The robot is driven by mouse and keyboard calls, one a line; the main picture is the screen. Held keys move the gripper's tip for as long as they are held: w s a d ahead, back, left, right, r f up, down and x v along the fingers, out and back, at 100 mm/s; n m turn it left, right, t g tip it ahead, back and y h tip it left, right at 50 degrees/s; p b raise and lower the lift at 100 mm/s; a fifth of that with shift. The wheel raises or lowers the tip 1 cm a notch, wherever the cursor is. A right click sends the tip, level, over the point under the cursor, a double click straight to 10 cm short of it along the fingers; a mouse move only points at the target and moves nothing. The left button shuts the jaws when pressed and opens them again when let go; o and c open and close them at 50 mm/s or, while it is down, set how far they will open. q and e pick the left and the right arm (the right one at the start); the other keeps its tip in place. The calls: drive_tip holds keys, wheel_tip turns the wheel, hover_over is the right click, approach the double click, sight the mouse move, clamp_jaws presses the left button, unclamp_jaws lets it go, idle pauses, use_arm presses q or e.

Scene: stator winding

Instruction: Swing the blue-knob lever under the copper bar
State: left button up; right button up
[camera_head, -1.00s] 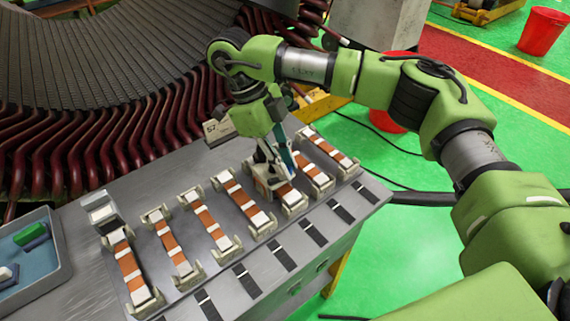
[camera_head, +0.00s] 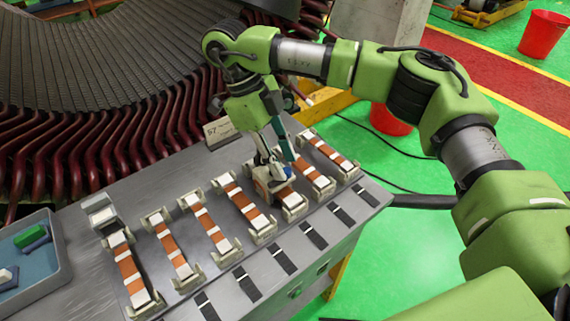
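Several copper bars with white bands, such as the one at the far left (camera_head: 127,266), lie in white holders in a row on the grey table. My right gripper (camera_head: 276,172) points down at a holder towards the right of the row. A small blue knob (camera_head: 287,171) shows beside its fingertips, close to a copper bar. The lever's body is mostly hidden by the fingers, so I cannot tell if it is under the bar. I cannot tell whether the fingers are shut on the knob. My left gripper is not in view.
A row of black strips (camera_head: 283,261) lies along the table's front edge. A blue tray (camera_head: 35,262) with a green piece stands at the left. The large stator (camera_head: 110,70) with dark red coils rises behind the table. A red bucket (camera_head: 543,33) is far right.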

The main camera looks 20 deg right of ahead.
drive_tip(key=v, duration=1)
drive_tip(key=shift+s+a+f, duration=0.1)
drive_tip(key=shift+s, duration=0.05)
